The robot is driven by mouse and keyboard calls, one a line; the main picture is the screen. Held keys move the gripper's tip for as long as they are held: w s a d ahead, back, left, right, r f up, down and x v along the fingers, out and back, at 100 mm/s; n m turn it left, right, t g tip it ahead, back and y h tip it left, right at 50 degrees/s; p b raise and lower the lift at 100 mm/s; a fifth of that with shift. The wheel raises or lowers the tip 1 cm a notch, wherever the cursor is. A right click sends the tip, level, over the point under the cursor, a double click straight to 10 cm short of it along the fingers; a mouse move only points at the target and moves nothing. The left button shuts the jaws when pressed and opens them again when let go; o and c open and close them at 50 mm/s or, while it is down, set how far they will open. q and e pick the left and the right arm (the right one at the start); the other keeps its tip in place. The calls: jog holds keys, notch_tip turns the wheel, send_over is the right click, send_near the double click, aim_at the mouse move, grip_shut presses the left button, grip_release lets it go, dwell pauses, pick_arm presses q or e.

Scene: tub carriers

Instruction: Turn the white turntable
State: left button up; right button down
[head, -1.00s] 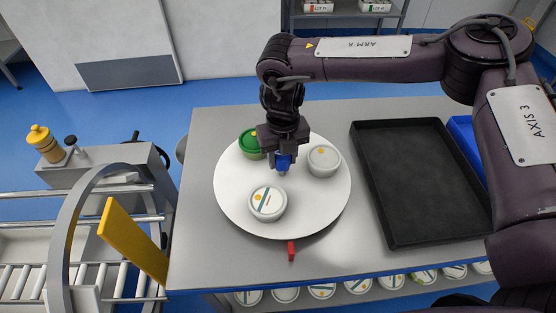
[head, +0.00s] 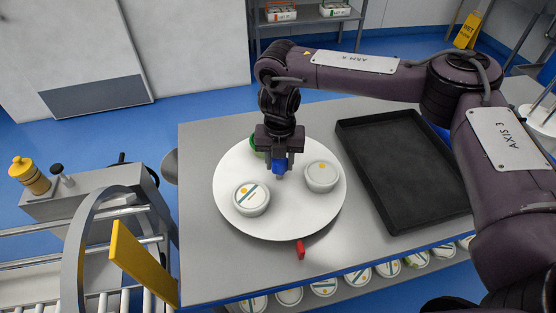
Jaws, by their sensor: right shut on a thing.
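The white turntable (head: 300,217) is a round disc on a grey table. A green-lidded tub (head: 256,142) sits at its back, mostly hidden behind my right gripper. A white tub (head: 321,176) sits at its right and another white tub (head: 251,199), with a blue stripe and yellow dot, at its front left. My right gripper (head: 279,175), with blue at its tip, points straight down over the disc's middle. It is shut at the turntable's centre; the part gripped is hidden. A red marker (head: 300,249) lies on the table by the front rim. My left gripper is out of view.
An empty black tray (head: 402,168) lies on the table to the right of the turntable. A roller conveyor (head: 70,235) with a metal arch and yellow flap (head: 143,262) stands at the left. Several tubs (head: 323,287) line a lower shelf under the table's front edge.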

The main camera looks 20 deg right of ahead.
jog(key=shift+w+r+m+p, duration=0.15)
jog(key=shift+m+p, duration=0.4)
jog(key=shift+m, duration=0.95)
jog(key=shift+r+m+p, duration=0.1)
jog(key=shift+m+p, duration=0.95)
jog(key=shift+m, duration=0.55)
jog(key=shift+d+m+p, duration=0.1)
jog(key=shift+m+p, duration=1.45)
jog(key=shift+m, duration=0.65)
jog(key=shift+m+p, duration=0.95)
jog(key=shift+m, duration=0.75)
jog(key=c, duration=1.3)
grip_release()
jog(key=o, duration=0.4)
jog(key=shift+f, duration=0.2)
